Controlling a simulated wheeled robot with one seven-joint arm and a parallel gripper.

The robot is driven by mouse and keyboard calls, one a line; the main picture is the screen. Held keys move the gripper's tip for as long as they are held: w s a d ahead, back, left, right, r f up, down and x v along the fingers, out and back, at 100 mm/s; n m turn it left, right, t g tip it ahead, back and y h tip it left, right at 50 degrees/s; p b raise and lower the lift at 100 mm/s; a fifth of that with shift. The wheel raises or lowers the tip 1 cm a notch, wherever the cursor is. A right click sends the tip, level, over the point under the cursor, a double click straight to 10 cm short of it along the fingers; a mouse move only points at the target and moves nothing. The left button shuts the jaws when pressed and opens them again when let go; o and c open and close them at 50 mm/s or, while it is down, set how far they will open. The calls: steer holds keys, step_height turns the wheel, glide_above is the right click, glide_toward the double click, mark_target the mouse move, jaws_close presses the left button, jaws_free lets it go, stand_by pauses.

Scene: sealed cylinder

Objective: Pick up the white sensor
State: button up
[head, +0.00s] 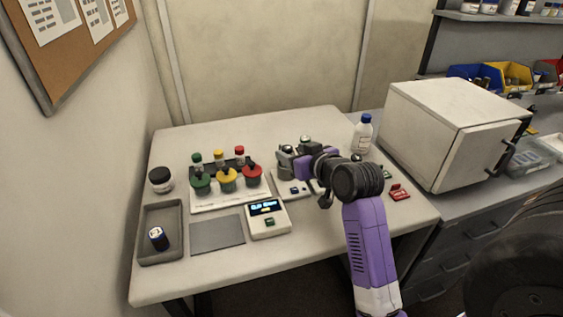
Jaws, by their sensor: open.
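A small off-white box with a lit display (267,218) sits on the table's front middle. Another pale low device (291,188) with a small dark screen lies behind it, partly under my gripper. I cannot tell for sure which of these is the white sensor. My gripper (297,163) is open above the back middle of the table, beside grey metal parts (285,165). My purple arm reaches in from the right front and hides part of the table there. Whether anything is between the fingers is too small to tell.
Left are a rack with green, yellow and red-capped containers (227,181), a dark-lidded jar (160,180), a grey tray (160,218) holding a dark cylinder (158,238), and a grey mat (217,234). Right are a blue-capped bottle (362,135), a red item (399,192) and a white cabinet (435,128).

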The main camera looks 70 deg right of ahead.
steer(key=x, duration=0.7)
steer(key=shift+d+f+p, duration=0.15)
steer(key=shift+f+p, duration=0.15)
steer(key=shift+p, duration=0.1)
jaws_close()
